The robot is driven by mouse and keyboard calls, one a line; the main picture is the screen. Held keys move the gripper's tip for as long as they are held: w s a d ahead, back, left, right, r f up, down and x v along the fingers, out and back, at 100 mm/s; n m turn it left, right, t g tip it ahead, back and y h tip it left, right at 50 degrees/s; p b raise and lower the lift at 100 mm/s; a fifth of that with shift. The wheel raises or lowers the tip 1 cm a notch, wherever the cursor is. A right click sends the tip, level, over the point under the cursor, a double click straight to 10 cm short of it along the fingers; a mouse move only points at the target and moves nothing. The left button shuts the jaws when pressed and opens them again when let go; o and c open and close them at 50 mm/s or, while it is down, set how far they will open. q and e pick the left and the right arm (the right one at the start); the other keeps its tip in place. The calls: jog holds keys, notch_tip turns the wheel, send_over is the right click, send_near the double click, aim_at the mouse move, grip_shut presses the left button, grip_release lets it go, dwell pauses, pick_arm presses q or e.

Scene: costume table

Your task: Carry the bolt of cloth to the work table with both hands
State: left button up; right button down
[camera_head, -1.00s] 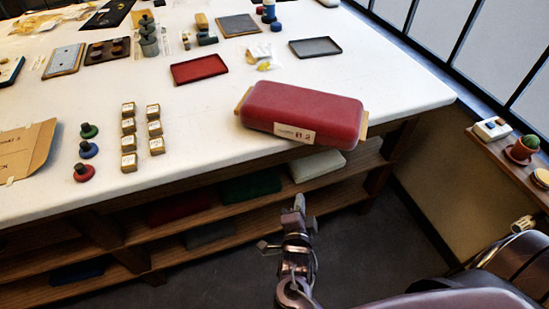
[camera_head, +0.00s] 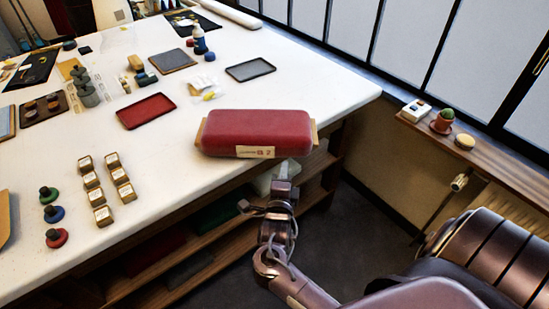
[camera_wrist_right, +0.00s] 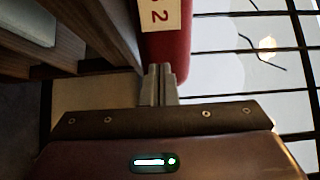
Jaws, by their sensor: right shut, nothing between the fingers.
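The red bolt of cloth (camera_head: 256,130) lies on the white work table (camera_head: 165,183) at its near right edge, its front side overhanging slightly. It has tan ends and a paper label on its near face. My right gripper (camera_head: 284,170) is just below and in front of the bolt, off the table edge. In the right wrist view, the gripper (camera_wrist_right: 160,72) is shut and empty, its fingertips pointing at the bolt (camera_wrist_right: 172,55) near its label. I cannot tell whether they touch it. My left gripper is in neither view.
A dark red tray (camera_head: 146,111) and a grey tray (camera_head: 250,70) lie behind the bolt. Several small labelled blocks (camera_head: 92,180) and knobbed weights (camera_head: 53,214) stand to the left.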

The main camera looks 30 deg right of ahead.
aim_at(263, 155)
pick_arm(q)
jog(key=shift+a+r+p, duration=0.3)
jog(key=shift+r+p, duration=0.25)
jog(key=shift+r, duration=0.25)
pick_arm(e)
jog(key=shift+w+a, duration=0.1)
jog(key=shift+w, duration=1.95)
jog(key=shift+w+f+b, duration=0.15)
jog(key=shift+b, duration=0.15)
jog(key=w+b, duration=0.5)
jog(key=shift+a+f, duration=0.15)
jog(key=shift+a, duration=0.05)
jog(key=w+b, duration=0.2)
jog(key=w, duration=0.1)
jog(key=shift+a+r, duration=0.1)
jog(key=shift+r, duration=0.1)
jog(key=shift+w, duration=0.25)
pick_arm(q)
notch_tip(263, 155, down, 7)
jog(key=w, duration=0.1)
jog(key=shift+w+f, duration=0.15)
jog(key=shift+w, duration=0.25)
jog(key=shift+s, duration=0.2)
pick_arm(e)
jog(key=shift+s+r, duration=0.1)
jog(key=shift+s, duration=0.1)
